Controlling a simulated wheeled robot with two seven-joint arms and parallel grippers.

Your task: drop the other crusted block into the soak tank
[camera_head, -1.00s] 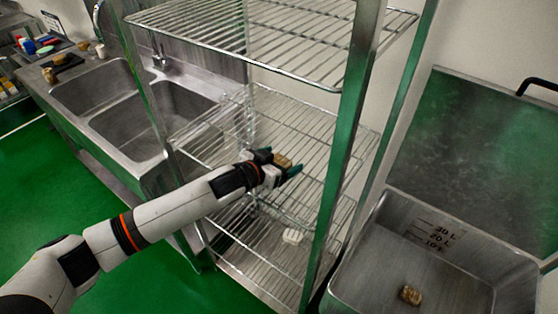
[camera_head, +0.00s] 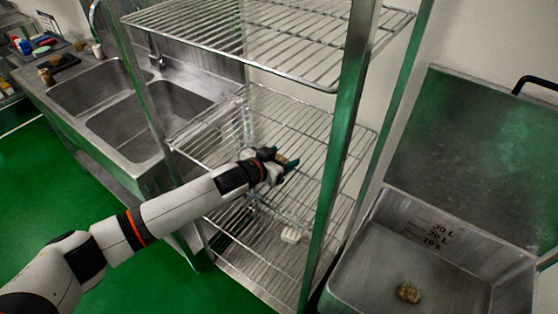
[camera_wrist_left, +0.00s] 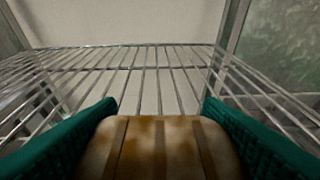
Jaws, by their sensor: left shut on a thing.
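My left gripper (camera_head: 280,162) is at the middle wire shelf of the rack, shut on a crusted block (camera_head: 281,159). In the left wrist view the block (camera_wrist_left: 160,150) is brown and tan with darker stripes, between the two green fingers (camera_wrist_left: 160,128). In the head view the fingers partly hide it. The soak tank (camera_head: 465,262), a metal basin with litre marks on its wall, stands at the lower right. Another brown crusted block (camera_head: 408,292) lies on its floor. My right gripper is not in view.
The wire rack (camera_head: 345,130) has metal posts between my left gripper and the tank. A small white object (camera_head: 291,235) sits on a lower shelf. A double sink (camera_head: 150,120) is at the left, with small items on the counter beyond. The tank's lid (camera_head: 480,150) stands behind it.

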